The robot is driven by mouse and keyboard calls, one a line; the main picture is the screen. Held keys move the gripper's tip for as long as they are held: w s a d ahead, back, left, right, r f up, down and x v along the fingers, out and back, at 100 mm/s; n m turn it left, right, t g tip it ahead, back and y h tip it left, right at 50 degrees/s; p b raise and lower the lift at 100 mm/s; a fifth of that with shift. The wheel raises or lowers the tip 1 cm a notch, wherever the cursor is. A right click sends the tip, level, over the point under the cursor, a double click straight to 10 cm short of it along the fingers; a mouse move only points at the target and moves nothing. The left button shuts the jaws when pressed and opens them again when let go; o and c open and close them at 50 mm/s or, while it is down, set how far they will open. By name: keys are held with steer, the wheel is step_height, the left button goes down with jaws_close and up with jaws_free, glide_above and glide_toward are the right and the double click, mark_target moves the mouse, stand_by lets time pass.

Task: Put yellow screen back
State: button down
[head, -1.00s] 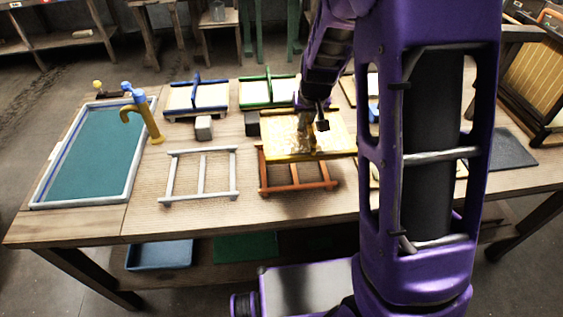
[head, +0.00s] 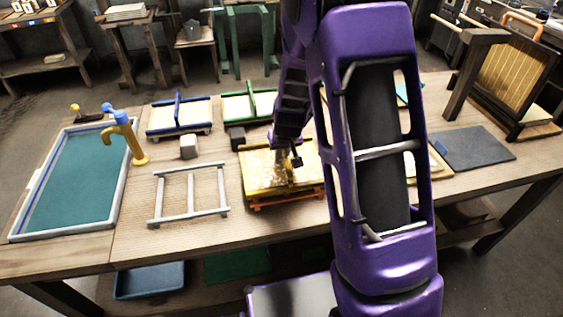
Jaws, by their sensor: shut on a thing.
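The yellow screen (head: 257,178) is a flat yellow-framed panel with a mottled pale face, near the middle of the table. It lies roughly level over the orange rack (head: 289,199), whose front bars and feet show below its front edge. I cannot tell whether it rests on the rack or is just above it. My gripper (head: 287,171) is shut on the yellow screen from above, at its face or bar near the middle. My arm hides part of the screen's right back side, and the fingertips are hard to make out.
An empty grey rack (head: 174,196) stands left of the orange one. Blue (head: 164,119) and green (head: 237,107) framed screens lie behind, with grey (head: 189,147) and dark (head: 237,136) blocks. A teal-filled vat (head: 75,180) with a yellow tap (head: 133,143) is at left. A dark mat (head: 470,148) lies right.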

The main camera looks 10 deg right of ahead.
steer(key=shift+f, duration=1.3)
steer(key=shift+f+b, duration=0.3)
steer(key=shift+b, duration=0.15)
steer(key=c, duration=0.9)
jaws_free()
steer(key=shift+r, duration=0.1)
steer(key=shift+r+p, duration=0.35)
steer(key=shift+p, duration=0.15)
steer(key=p+v, duration=0.1)
steer(key=v, duration=1)
steer(key=shift+s+r+p, duration=0.2)
steer(key=shift+r+p, duration=0.15)
